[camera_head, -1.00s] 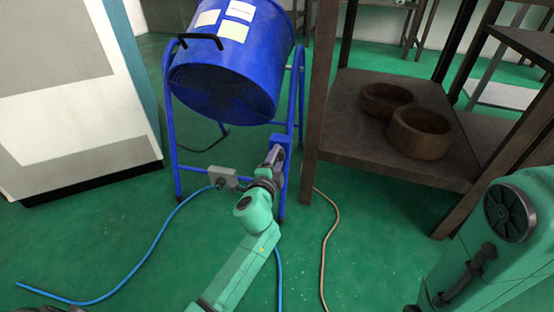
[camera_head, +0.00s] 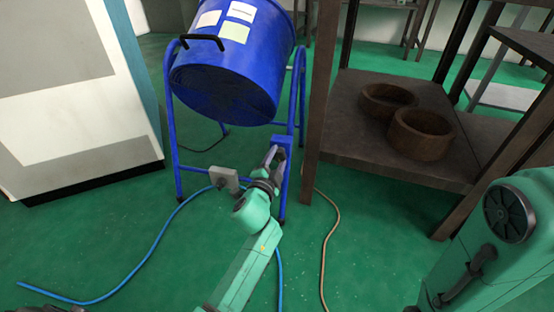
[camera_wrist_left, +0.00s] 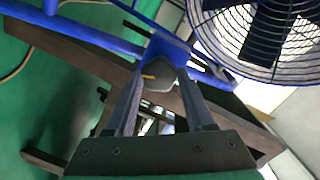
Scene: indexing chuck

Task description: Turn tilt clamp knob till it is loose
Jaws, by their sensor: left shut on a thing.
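The tilt clamp knob (camera_wrist_left: 160,78) is dark grey with a small yellow mark. In the wrist view it sits between my left gripper's fingertips, on the blue stand. My left gripper (camera_head: 274,155) is shut on it at the stand's right upright. In the head view the gripper and wrist hide the knob. The two fingers of my left gripper (camera_wrist_left: 158,90) also show in the wrist view, one on each side of the knob. The blue drum fan (camera_head: 225,75) hangs tilted in its tubular stand (camera_head: 172,125). My right gripper is out of view.
A dark shelf unit (camera_head: 345,150) with two brown round bowls stands close right of the stand. A white and grey cabinet (camera_head: 75,110) stands at left. A blue cable (camera_head: 140,258) and a tan cable (camera_head: 325,250) lie on the open green floor.

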